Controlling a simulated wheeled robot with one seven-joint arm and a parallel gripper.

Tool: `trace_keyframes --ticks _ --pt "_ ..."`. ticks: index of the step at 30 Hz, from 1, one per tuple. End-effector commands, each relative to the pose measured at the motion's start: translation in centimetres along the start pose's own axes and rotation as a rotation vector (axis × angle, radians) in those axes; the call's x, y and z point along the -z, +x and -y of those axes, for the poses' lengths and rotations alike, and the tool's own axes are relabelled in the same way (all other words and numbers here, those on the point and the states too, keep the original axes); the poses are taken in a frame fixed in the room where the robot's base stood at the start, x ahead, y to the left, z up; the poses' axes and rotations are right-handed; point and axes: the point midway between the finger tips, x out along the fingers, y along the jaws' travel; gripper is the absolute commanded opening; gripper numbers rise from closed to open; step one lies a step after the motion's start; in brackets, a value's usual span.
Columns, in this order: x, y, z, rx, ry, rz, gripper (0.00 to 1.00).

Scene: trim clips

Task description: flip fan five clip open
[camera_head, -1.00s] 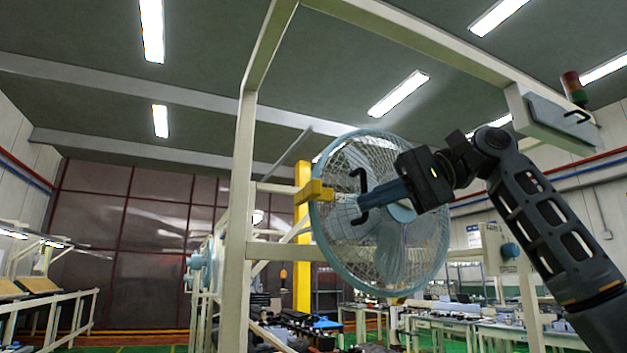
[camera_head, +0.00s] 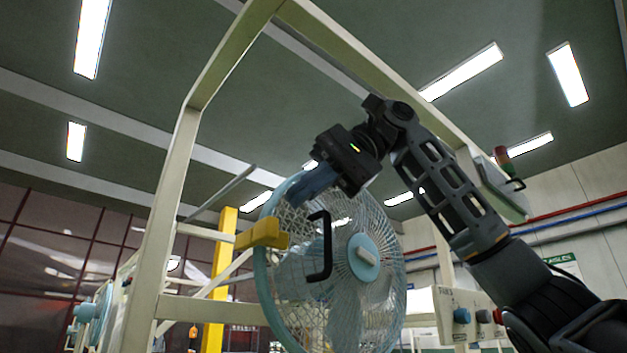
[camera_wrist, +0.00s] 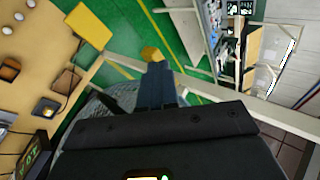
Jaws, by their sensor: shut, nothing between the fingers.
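A large fan (camera_head: 363,256) with a pale blue rim and wire grille stands inside a cream frame in the head view. A yellow clip (camera_head: 262,235) sits at the left of its rim, beside the frame post. It also shows in the wrist view (camera_wrist: 151,54), just past my fingertips. A black bent handle (camera_head: 321,246) shows in front of the grille; I cannot tell what it is fixed to. My gripper (camera_head: 296,196) has blue fingers, shut and empty, above and right of the clip. Whether they touch the clip is unclear.
The cream frame (camera_head: 166,210) has a left post and an overhead beam close to my arm. A control panel (camera_head: 463,314) with knobs is at lower right. A yellow post (camera_head: 221,265) stands behind the frame. The wrist view shows green floor (camera_wrist: 125,30) below.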

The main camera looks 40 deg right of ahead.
Motion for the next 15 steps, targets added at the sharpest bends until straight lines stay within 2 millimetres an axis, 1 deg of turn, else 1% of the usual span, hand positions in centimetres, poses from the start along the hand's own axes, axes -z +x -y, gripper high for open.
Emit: trace_keyframes --ticks 3,9,12,15 --pt "0.0 2.0 0.1 0.0 -0.002 0.001 0.0" --pt "0.0 4.7 0.0 -0.002 0.001 0.0 0.0" --pt "0.1 5.5 -0.2 -0.005 0.003 0.0 0.0" --pt "0.2 5.8 -0.2 -0.004 0.004 -0.001 0.0"
